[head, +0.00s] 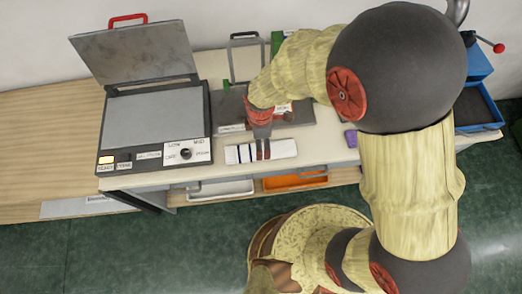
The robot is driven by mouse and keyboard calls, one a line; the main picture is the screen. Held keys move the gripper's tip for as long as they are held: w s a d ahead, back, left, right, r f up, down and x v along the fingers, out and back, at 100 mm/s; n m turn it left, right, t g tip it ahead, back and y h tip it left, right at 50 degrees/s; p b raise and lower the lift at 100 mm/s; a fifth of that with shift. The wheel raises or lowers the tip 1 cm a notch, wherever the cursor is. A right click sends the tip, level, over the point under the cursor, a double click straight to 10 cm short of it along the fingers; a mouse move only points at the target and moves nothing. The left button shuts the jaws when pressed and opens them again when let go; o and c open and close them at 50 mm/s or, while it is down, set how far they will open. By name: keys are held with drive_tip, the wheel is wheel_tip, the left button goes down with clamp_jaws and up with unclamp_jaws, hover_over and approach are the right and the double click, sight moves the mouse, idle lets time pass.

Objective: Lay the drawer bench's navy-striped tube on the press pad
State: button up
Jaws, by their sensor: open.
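The navy-striped tube (283,148) is a flat white strip with navy stripes at its left end, lying on the drawer bench (325,152) near its front edge. My gripper (263,151) points down over the middle of the tube, its dark fingertips close together in this view. I cannot tell whether they touch the tube. The press stands to the left with its lid (135,55) raised. Its grey press pad (153,118) is bare.
Control labels and a knob (186,153) are on the press front. A grey tray or plate (229,108) and a dark frame (232,62) stand behind the gripper. A purple item (351,138) lies right of the tube. White (220,188) and orange (295,181) drawers sit below. A blue bin (478,108) is at far right.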

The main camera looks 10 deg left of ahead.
drive_tip(key=f, duration=0.3)
drive_tip(key=f+b, duration=0.1)
drive_tip(key=shift+s+f, duration=0.15)
drive_tip(key=shift+s, duration=0.25)
drive_tip(key=shift+f, duration=0.35)
drive_tip(key=shift+c, duration=0.2)
drive_tip(key=c, duration=0.9)
drive_tip(key=shift+r, duration=0.15)
drive_tip(key=shift+c, duration=0.2)
wheel_tip(320, 180, up, 4)
drive_tip(key=shift+f+p, duration=0.2)
drive_tip(key=shift+p, duration=0.3)
drive_tip(key=s+r+p, duration=0.2)
drive_tip(key=s+r, duration=0.7)
drive_tip(key=s, duration=0.5)
drive_tip(key=shift+d+r, duration=0.15)
drive_tip(key=shift+d, duration=0.1)
